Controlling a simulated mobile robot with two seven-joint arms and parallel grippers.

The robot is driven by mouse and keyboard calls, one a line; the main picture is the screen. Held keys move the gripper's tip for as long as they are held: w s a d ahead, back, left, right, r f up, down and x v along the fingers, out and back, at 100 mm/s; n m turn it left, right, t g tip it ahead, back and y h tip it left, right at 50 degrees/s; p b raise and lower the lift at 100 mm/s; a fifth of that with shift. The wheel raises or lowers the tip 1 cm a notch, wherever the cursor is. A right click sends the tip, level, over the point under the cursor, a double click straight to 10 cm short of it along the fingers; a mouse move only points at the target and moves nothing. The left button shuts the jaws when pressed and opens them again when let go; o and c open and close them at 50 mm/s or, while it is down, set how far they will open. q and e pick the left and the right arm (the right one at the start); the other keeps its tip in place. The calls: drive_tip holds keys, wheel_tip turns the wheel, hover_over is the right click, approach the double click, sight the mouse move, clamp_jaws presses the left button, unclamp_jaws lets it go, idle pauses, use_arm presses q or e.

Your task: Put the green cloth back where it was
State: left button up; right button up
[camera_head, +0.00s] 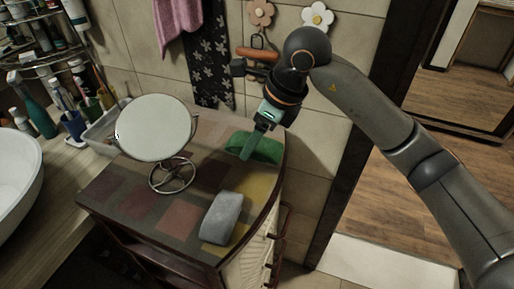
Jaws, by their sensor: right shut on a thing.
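The green cloth (266,151) is at the back right of the patchwork-topped cabinet (140,199), close to the tiled wall. It looks folded or rolled and rests on or just above the top; I cannot tell which. My right gripper (252,143) points down at the left part of the cloth and is shut on it. The fingertips are partly hard to tell from the cloth. My left gripper is not in view.
A round mirror (155,128) on a wire stand is left of the cloth. A grey block-like item (222,217) lies near the front. A pink towel (179,22) and a dark patterned towel (210,60) hang behind. A white basin (15,180) is far left.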

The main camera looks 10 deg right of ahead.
sight(251, 161)
drive_tip(key=w+f, duration=0.1)
drive_tip(key=w+d+f, duration=0.1)
drive_tip(key=f, duration=0.1)
drive_tip(key=shift+w+f, duration=0.15)
drive_tip(key=shift+w, duration=0.15)
drive_tip(key=shift+w+d+f+p, duration=0.15)
drive_tip(key=shift+f+p, duration=0.3)
drive_tip(key=shift+f, duration=1.3)
drive_tip(key=shift+f, duration=0.25)
drive_tip(key=o, duration=1.2)
drive_tip(key=shift+r, duration=0.1)
drive_tip(key=shift+r, duration=0.1)
drive_tip(key=shift+r, duration=0.25)
drive_tip(key=v, duration=1.1)
drive_tip(key=shift+d+r, duration=0.15)
drive_tip(key=shift+r, duration=0.1)
